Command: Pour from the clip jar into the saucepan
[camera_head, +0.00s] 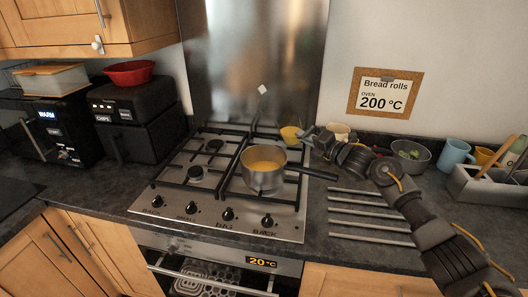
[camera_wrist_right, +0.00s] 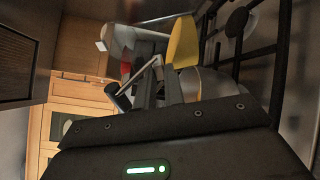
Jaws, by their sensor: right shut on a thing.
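The saucepan (camera_head: 251,183) stands upright on the right half of the hob, its dark handle pointing right. It holds something yellow-orange. My right gripper (camera_head: 309,136) is behind and to the right of the pan, above the hob's back right corner. It is shut on the clip jar, which is see-through and hard to make out. Yellow contents of the jar (camera_head: 290,133) show at the gripper's tip, apart from the pan. In the right wrist view, the yellow contents (camera_wrist_right: 183,45) show beyond my fingers. The jar's exact tilt is unclear. My left gripper is not in view.
Metal rails (camera_head: 370,216) lie right of the hob. A grey bowl (camera_head: 411,157), blue mug (camera_head: 455,155) and utensil caddy (camera_head: 485,187) stand at the right. A black air fryer (camera_head: 140,125) with a red bowl (camera_head: 130,73) on top stands left. A small white piece (camera_head: 262,89) shows before the backsplash.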

